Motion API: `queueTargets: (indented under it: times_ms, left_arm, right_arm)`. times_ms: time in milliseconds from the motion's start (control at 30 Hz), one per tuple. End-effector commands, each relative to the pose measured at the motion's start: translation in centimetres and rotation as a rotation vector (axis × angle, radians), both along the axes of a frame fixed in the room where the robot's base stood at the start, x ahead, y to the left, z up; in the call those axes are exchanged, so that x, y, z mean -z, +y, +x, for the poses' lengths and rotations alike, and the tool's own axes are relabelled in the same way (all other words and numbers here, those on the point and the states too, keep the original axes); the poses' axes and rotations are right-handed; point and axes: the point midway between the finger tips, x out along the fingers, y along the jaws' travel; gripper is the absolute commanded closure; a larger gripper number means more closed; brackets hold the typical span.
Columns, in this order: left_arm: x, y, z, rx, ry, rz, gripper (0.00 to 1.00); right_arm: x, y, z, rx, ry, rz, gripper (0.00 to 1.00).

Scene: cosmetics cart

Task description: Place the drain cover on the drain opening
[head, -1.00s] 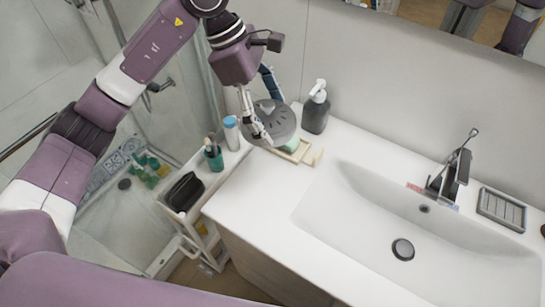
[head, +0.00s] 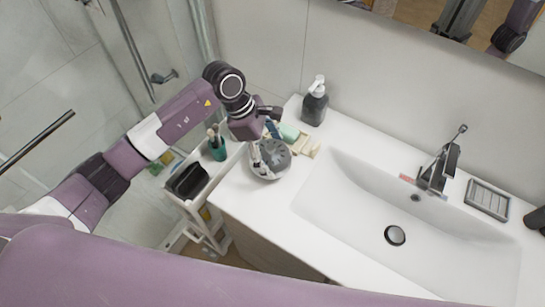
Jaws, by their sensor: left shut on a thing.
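The drain cover (head: 273,156) is a grey, slotted round disc over the left end of the white counter. My left gripper (head: 258,160) is shut on its left edge. The cover is tilted and low; I cannot tell whether it touches the counter. The basin has a round dark drain (head: 395,236) to the right, apart from the cover. The shower floor at the left is mostly hidden by my left arm, and no opening shows there now. My right gripper is not in view.
Beside the cover are a green soap (head: 289,132), a wooden dish (head: 305,147) and a dark pump bottle (head: 315,103). A white cart (head: 192,205) with a green cup (head: 217,150) stands left of the counter. A faucet (head: 440,170) and a grey soap tray (head: 488,199) are at right.

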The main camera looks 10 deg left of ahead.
Motion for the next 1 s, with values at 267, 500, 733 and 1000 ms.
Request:
queueTargets:
  times_ms: [267, 500, 733, 1000]
  left_arm:
    - [3.3, 0.0, -0.1, 0.000, 0.002, 0.000, 0.45]
    - [3.5, 0.0, 0.0, 0.000, 0.001, 0.000, 0.45]
    - [3.6, 0.0, -0.1, 0.000, 0.002, 0.001, 0.04]
    - [3.6, 0.0, -0.1, 0.000, 0.002, 0.001, 0.00]
  right_arm:
    - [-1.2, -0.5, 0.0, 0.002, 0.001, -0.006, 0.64]
    - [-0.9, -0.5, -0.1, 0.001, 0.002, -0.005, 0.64]
    - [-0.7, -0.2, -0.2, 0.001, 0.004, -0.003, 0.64]
    - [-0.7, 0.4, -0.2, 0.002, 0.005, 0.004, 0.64]
